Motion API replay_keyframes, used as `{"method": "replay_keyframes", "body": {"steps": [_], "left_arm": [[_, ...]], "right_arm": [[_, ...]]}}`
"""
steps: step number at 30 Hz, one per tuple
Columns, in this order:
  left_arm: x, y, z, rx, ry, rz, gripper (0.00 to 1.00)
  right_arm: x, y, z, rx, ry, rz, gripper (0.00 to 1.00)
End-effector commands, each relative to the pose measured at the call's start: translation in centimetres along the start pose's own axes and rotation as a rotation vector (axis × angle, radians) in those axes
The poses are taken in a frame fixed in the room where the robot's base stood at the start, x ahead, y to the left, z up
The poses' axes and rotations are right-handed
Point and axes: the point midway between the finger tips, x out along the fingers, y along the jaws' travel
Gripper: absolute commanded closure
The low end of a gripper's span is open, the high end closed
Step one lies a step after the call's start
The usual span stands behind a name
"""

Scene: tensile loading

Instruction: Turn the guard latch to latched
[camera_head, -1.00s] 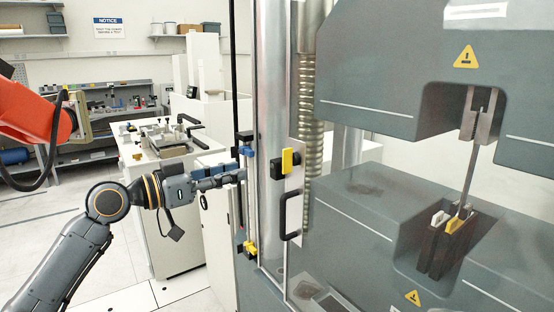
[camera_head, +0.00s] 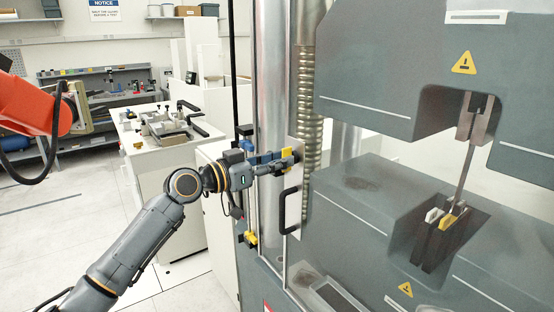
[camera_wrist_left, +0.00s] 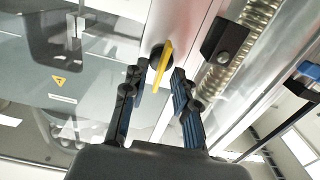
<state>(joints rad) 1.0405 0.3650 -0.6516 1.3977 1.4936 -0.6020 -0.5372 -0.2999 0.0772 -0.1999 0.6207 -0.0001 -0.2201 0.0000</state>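The guard latch (camera_head: 287,158) is a yellow handle on a dark round base, mounted on a light plate of the machine's clear guard. In the head view my left gripper (camera_head: 291,160) is at the latch and covers part of it. In the left wrist view the yellow latch handle (camera_wrist_left: 164,75) stands between the two blue-and-black fingers of my left gripper (camera_wrist_left: 157,88). The fingers are apart, with a gap to the handle visible on the right side. Whether the left finger touches the handle is unclear. My right gripper is not in view.
A black door handle (camera_head: 283,211) sits just below the latch. A black block (camera_wrist_left: 224,42) is right of the latch in the wrist view. The grey testing machine (camera_head: 350,230) fills the right side. An orange arm (camera_head: 25,105) is at far left.

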Motion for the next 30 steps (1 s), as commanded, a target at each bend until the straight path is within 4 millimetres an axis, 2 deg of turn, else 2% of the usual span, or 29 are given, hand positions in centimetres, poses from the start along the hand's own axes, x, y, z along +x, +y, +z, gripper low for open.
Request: {"method": "replay_keyframes", "body": {"steps": [1,4,5,20,30], "left_arm": [[-0.02,-0.01,0.0,0.0,0.0,0.0,0.78],[-0.03,-0.02,0.0,0.0,0.0,0.0,0.98],[-0.04,-0.02,0.0,0.0,0.0,0.0,1.0],[-0.05,-0.1,-0.01,-0.064,0.001,-0.002,1.0],[-0.03,-0.22,-0.03,-0.321,0.0,-0.001,1.0]], "right_arm": [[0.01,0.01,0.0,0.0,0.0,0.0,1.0],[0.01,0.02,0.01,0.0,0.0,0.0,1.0],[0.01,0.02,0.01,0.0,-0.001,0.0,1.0],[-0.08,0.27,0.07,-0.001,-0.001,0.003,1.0],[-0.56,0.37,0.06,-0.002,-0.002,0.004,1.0]]}}
